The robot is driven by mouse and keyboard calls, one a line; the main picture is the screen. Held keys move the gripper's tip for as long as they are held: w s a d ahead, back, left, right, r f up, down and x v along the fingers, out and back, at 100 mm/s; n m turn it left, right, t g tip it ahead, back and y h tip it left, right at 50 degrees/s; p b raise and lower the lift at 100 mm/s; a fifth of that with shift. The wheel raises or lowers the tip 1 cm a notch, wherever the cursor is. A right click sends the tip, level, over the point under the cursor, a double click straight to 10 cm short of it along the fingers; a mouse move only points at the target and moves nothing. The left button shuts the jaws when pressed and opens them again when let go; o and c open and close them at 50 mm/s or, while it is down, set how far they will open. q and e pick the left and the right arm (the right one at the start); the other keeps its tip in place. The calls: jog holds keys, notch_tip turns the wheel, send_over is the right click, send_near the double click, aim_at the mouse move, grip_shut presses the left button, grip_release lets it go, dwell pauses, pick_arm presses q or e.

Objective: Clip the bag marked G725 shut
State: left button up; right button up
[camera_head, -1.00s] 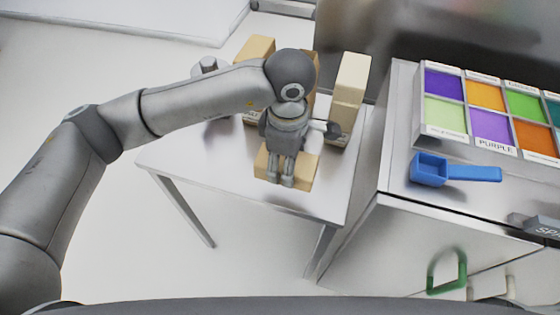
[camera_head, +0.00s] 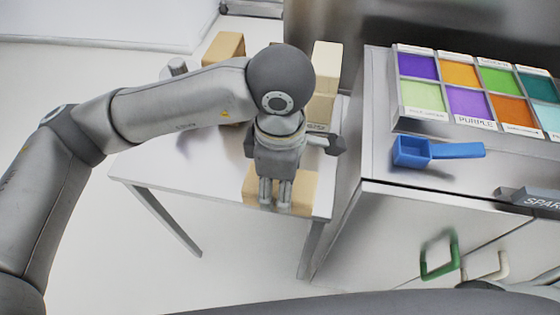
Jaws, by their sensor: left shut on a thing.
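My left gripper (camera_head: 275,195) points down in front of a tan block-shaped bag (camera_head: 305,188) at the front edge of the small grey table (camera_head: 150,165). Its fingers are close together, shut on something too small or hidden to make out. The gripper covers the middle of this bag, so I cannot tell whether they touch. A tan bag (camera_head: 222,47) and a pale cream bag (camera_head: 326,62) stand farther back, partly behind my arm. My right gripper is out of view.
A grey counter (camera_head: 376,130) stands right of the table. A green handle (camera_head: 441,262) is on the cabinet front. A grey cylinder (camera_head: 178,67) sits at the table's back left.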

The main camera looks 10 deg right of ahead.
pick_arm(q)
jog(key=w+a+f+m, duration=0.1)
jog(key=a+m, duration=0.6)
jog(key=a, duration=0.4)
jog(key=w+a+f+m, duration=0.2)
jog(key=a+m, duration=0.5)
jog(key=a, duration=0.4)
jog(key=shift+w+a+f, duration=0.2)
jog(key=shift+a+f, duration=0.05)
jog(key=shift+a, duration=0.05)
